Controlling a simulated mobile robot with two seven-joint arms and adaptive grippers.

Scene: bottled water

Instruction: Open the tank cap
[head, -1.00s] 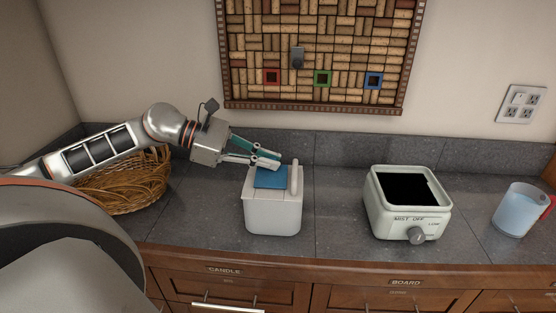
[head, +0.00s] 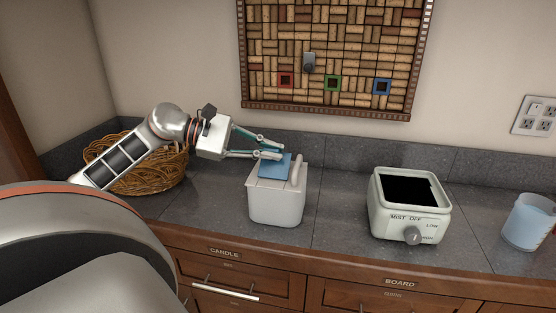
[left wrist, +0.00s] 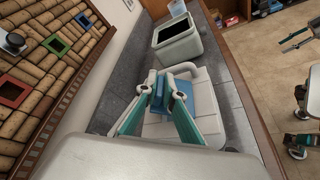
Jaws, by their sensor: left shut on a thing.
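The white tank (head: 277,205) stands on the grey counter, with a light handle (head: 297,170) on its right side. Its blue cap (head: 275,166) is tilted up at the top of the tank. My left gripper (head: 279,150) reaches in from the left and is shut on the cap's upper edge. In the left wrist view the fingers (left wrist: 160,92) pinch the blue cap (left wrist: 183,98) above the white tank (left wrist: 212,110). The opening under the cap is hidden. A teal and white part at the right edge of that view looks like my right gripper (left wrist: 297,40); its jaws are unclear.
A pale humidifier base (head: 408,222) with a dark open top and a knob stands to the right. A translucent blue cup (head: 527,222) is at the far right. A wicker basket (head: 150,178) sits behind my left arm. A cork board (head: 335,50) hangs above.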

